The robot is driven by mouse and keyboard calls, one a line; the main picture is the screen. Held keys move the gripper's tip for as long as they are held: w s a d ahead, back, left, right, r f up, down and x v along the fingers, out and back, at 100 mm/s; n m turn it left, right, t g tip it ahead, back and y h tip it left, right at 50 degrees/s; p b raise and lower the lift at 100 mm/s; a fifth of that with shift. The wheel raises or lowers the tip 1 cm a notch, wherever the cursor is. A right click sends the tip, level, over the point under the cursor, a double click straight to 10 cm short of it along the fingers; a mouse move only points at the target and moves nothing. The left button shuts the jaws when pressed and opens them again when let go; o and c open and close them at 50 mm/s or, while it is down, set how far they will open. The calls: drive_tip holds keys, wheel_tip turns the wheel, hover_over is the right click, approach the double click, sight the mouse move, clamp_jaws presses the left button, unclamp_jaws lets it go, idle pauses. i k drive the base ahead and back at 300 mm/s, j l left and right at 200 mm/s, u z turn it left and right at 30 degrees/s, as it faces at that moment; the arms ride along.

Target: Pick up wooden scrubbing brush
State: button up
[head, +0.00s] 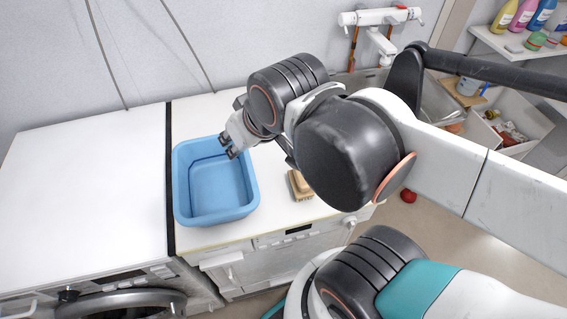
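The wooden scrubbing brush (301,188) lies on the white counter to the right of the blue tub. It is small and tan, and its right side is close to my arm, which may hide part of it. My gripper (226,147) is above the blue washtub's (213,218) upper right rim, pointing left and down. It is apart from the brush, up and to the left of it. Two fingertips show with a small gap between them, and I see nothing held.
A white counter (85,185) with free room lies left of a black gap. A washing machine (120,300) is below it. A wall tap (380,18) and sink are at the back. A shelf with bottles (524,14) and a crate (515,118) are at right. A red object (409,196) lies on the floor.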

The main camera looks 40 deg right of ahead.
sight(301, 190)
drive_tip(key=k+l+z, duration=0.1)
drive_tip(key=l+z, duration=0.65)
